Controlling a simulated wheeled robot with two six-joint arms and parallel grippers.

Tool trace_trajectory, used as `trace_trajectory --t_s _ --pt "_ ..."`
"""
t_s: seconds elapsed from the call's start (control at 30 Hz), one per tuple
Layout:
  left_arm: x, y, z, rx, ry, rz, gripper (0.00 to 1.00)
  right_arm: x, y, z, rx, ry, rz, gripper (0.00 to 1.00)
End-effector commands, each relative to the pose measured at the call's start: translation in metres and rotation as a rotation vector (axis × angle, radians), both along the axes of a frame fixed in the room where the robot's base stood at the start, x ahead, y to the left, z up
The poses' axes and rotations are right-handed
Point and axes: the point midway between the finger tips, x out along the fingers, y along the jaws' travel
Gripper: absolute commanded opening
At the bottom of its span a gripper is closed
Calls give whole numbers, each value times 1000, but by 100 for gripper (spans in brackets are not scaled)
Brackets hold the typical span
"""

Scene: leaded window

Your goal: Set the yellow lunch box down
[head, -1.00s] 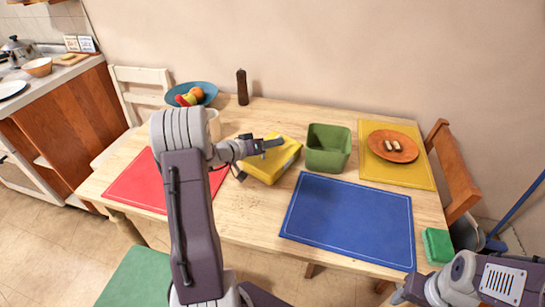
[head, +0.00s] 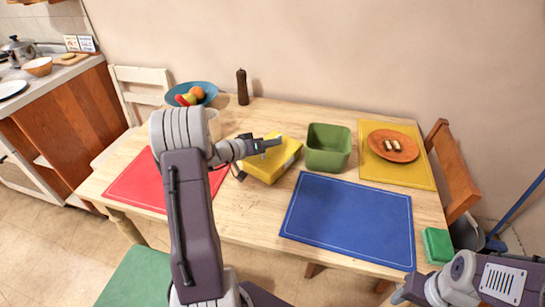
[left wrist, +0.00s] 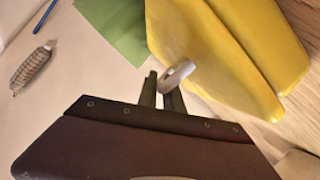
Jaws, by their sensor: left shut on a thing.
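The yellow lunch box (head: 278,167) is at the middle of the wooden table, between the red mat and the green bin. My left gripper (head: 268,144) is over its top and shut on it. In the left wrist view, the fingers (left wrist: 164,92) close around a small grey piece that looks like its handle, with the yellow box (left wrist: 225,45) beyond. Whether its underside touches the table is hard to tell. My right gripper (head: 400,297) shows only partly at the bottom right edge, and its jaws are not clear.
An open green bin (head: 328,160) stands just right of the box. A red mat (head: 135,187) lies left and a blue mat (head: 348,220) right front. A plate (head: 392,146) sits on a yellow mat (head: 418,181). A blue bowl (head: 207,90) and pepper mill (head: 242,87) stand behind.

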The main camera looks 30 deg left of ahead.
Motion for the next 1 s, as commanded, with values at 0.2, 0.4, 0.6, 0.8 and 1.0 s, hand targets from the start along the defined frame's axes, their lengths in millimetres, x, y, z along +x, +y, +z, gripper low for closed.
trace_trajectory --t_s 0.2,0.4,0.6,0.8,1.0 --pt "0 0 -1 -1 2 -1 0 0 0 0 0 0 0 54" --pt "0 0 -1 0 2 0 0 0 0 0 0 0 0 54" --pt "0 0 -1 0 2 0 0 0 0 0 0 0 0 54" --pt "0 0 0 0 1 -1 0 0 0 0 0 0 0 54" --pt "0 0 6 2 -1 -1 0 0 0 1 0 0 0 54"
